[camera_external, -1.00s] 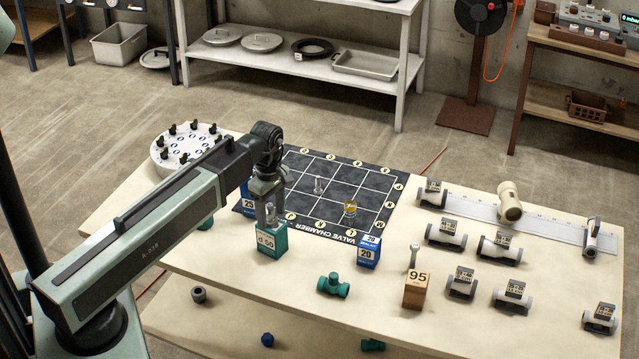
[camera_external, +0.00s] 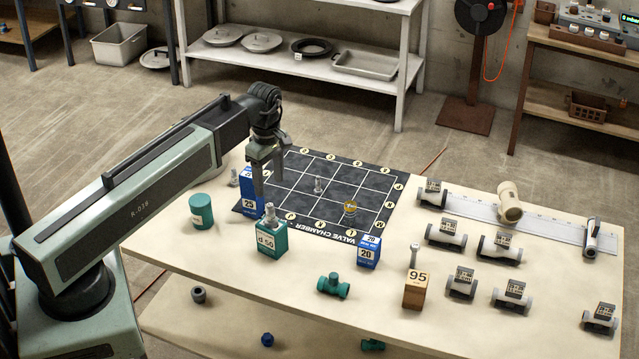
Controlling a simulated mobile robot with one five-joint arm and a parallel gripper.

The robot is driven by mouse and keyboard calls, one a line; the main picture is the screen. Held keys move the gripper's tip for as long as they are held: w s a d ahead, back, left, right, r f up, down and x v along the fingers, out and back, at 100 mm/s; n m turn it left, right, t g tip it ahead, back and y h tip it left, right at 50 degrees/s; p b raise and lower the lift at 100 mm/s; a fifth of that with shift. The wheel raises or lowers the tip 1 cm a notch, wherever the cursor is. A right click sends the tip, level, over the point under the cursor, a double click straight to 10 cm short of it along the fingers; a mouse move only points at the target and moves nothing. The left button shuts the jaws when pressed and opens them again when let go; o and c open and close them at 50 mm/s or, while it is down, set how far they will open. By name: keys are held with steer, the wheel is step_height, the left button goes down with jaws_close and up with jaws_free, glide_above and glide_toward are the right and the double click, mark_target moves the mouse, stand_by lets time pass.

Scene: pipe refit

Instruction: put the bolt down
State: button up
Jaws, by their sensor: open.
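A grey bolt (camera_external: 270,213) stands upright on top of the green block (camera_external: 271,243) labelled d 50, near the mat's front-left edge. My gripper (camera_external: 269,186) is open and empty above it, with its fingers pointing down and apart from the bolt. Other bolts show too: one on the dark mat (camera_external: 318,184), one on the wooden block (camera_external: 414,292) marked 95, and a similar small grey piece (camera_external: 233,178) left of the blue block.
The blue block (camera_external: 249,206) marked 25 stands close behind my gripper's fingers. Another blue block (camera_external: 368,253) marked 20, a green cylinder (camera_external: 202,214) and a green pipe tee (camera_external: 333,286) are nearby. Several grey fittings (camera_external: 446,233) fill the table's right side.

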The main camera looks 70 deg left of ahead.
steer(key=shift+r, duration=0.8)
steer(key=w+d+m, duration=0.2)
steer(key=d+m, duration=2.2)
steer(key=d, duration=0.9)
steer(key=shift+d, duration=0.3)
